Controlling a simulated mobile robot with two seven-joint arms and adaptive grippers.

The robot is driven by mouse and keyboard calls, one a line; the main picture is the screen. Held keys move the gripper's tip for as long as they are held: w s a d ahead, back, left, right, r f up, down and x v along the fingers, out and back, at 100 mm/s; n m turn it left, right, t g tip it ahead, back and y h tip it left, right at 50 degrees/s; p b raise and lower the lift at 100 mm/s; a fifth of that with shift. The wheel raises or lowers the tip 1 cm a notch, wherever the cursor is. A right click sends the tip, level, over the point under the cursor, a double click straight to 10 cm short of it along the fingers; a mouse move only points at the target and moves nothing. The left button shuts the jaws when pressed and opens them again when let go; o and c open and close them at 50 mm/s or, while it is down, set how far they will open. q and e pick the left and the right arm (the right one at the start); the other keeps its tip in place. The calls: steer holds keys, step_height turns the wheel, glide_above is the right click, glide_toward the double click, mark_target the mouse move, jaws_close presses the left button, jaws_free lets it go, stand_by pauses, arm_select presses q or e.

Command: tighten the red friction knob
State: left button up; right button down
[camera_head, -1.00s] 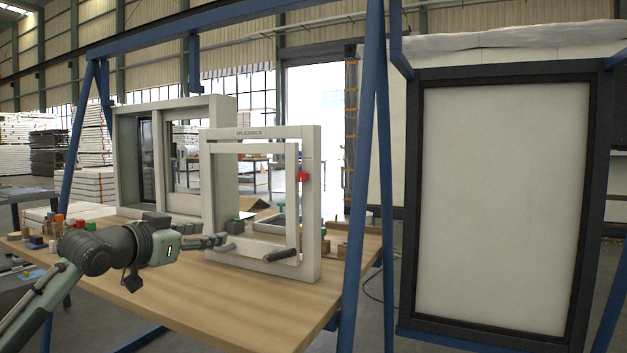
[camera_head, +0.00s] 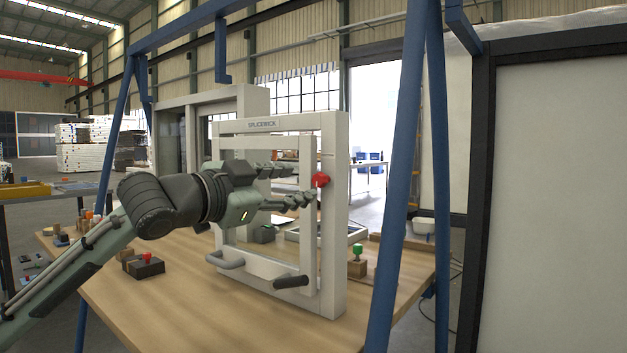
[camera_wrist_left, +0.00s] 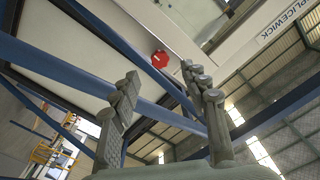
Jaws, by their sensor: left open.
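The red friction knob (camera_head: 320,180) sits on the right upright of the white frame (camera_head: 328,230), in its upper part. It also shows as a red octagonal knob in the left wrist view (camera_wrist_left: 160,60), beyond the fingers and between their tips. My left gripper (camera_head: 300,185) is open and reaches from the left across the frame's opening, its fingertips pointing at the knob and close to it. In the left wrist view the fingers (camera_wrist_left: 160,75) stand apart with nothing between them. I cannot tell whether any finger touches the knob. My right gripper is not in view.
Two handles, one grey (camera_head: 225,261) and one black (camera_head: 291,282), stick out low on the frame. A green knob on a block (camera_head: 357,252) and a red knob on a dark block (camera_head: 147,258) stand on the wooden table (camera_head: 215,320). Blue posts (camera_head: 402,180) rise at the right.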

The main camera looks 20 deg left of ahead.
mark_target(317, 181)
arm_select(q)
steer(key=x, duration=0.5)
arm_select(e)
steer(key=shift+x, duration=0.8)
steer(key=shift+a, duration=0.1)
arm_select(q)
jaws_close()
